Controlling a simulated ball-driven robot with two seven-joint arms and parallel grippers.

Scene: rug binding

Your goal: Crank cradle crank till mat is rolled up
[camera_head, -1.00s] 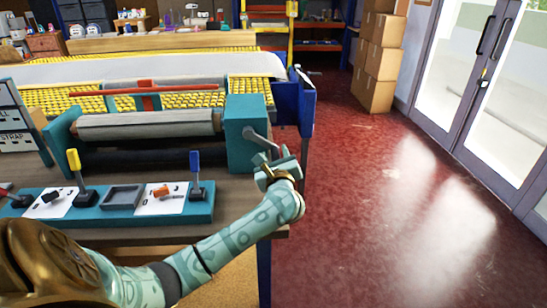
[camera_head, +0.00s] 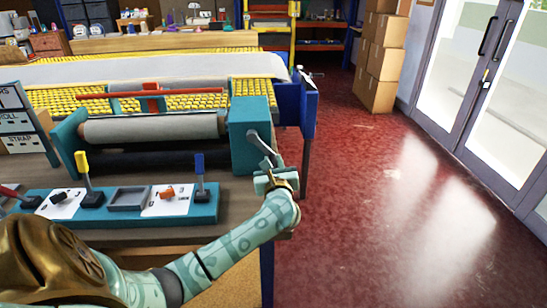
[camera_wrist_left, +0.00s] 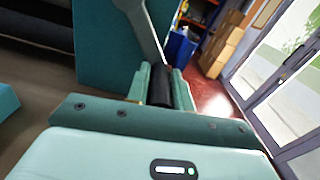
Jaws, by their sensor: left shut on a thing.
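The cradle holds a grey roll (camera_head: 150,128) between two teal end blocks, the right one (camera_head: 250,138) carrying the crank. The crank arm (camera_head: 262,145) slants down and to the right from that block. My left gripper (camera_head: 272,180) is shut on the crank's handle. In the left wrist view the black handle (camera_wrist_left: 160,86) sits between the green fingers. A pale grey mat (camera_head: 150,69) lies across the yellow roller bed (camera_head: 55,99) behind the cradle. My right gripper is out of view.
A teal tray (camera_head: 210,213) with a yellow lever (camera_head: 82,163), a blue lever (camera_head: 200,165) and cards lies in front of the cradle. A red bar (camera_head: 190,92) spans behind the roll. Boxes (camera_head: 380,60) stand far back; red floor (camera_head: 400,200) is open on the right.

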